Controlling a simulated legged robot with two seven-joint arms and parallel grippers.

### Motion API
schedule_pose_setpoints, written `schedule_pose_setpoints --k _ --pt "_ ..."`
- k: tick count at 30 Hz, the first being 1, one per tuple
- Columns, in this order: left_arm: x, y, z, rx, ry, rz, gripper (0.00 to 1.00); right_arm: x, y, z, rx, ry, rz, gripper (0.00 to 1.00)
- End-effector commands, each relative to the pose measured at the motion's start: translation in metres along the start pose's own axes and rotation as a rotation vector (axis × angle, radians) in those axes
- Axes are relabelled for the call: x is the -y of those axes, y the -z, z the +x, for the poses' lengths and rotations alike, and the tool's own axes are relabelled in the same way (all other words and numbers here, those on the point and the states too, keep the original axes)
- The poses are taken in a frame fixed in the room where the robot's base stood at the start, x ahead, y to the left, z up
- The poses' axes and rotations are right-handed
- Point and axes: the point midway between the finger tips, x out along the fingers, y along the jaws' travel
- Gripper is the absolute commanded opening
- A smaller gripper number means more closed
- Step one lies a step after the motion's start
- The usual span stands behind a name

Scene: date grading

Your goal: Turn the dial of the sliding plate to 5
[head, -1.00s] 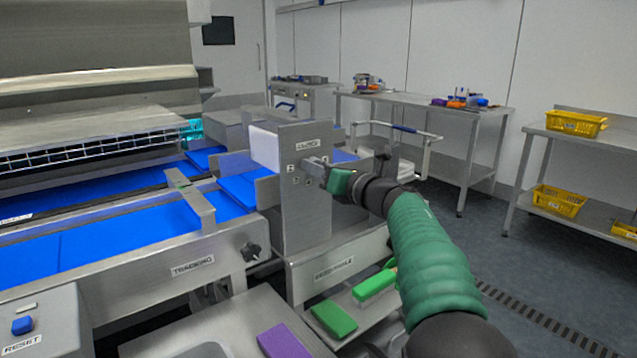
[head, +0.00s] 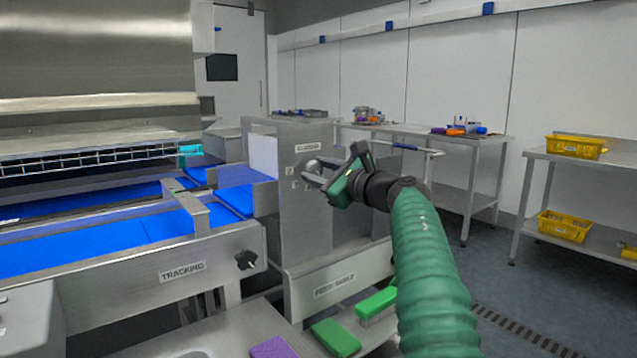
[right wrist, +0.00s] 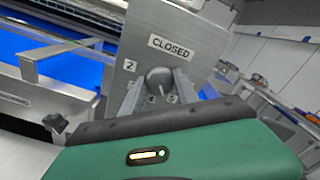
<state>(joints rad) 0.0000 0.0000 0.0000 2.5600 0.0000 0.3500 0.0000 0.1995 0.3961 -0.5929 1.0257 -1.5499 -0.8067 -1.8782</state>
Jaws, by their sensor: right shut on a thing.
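The dial (head: 312,165) is a round grey knob on the upright metal plate (head: 305,215), below a label that reads CLOSED in the right wrist view. In that view the dial (right wrist: 158,76) sits between the fingers of my right gripper (right wrist: 158,90), with small number tags around it. A 2 is legible at its left; the lower tags are partly hidden by the fingers. My right gripper (head: 316,174) is shut on the dial, its body tilted. I cannot read clearly which number the dial points to. My left gripper is not in view.
Blue conveyor belts (head: 100,245) run at the left, with a black knob (head: 246,259) on the TRACKING frame. Green blocks (head: 336,337) and a purple block (head: 274,347) lie below the plate. Steel tables and yellow crates (head: 575,147) stand at the right, with open floor before them.

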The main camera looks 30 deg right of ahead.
Motion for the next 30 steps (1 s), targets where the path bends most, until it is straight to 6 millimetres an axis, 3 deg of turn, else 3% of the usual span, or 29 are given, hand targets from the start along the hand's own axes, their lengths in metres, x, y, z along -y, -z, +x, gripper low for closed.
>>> schedule_pose_setpoints --k 1,10,27,28,30 --pt "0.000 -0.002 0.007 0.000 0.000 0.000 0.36 -0.005 0.007 0.002 -0.006 -0.007 -0.030 0.00" --pt "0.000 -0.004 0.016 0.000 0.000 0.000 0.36 -0.004 0.005 0.002 -0.005 -0.009 -0.159 0.00" --pt "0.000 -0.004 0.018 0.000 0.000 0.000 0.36 -0.004 0.003 0.002 -0.003 -0.010 -0.190 0.00" --pt "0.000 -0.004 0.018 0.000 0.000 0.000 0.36 -0.004 0.003 0.002 -0.003 -0.010 -0.190 0.39" --pt "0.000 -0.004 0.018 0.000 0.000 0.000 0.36 -0.004 0.003 0.002 -0.003 -0.009 -0.190 0.48"
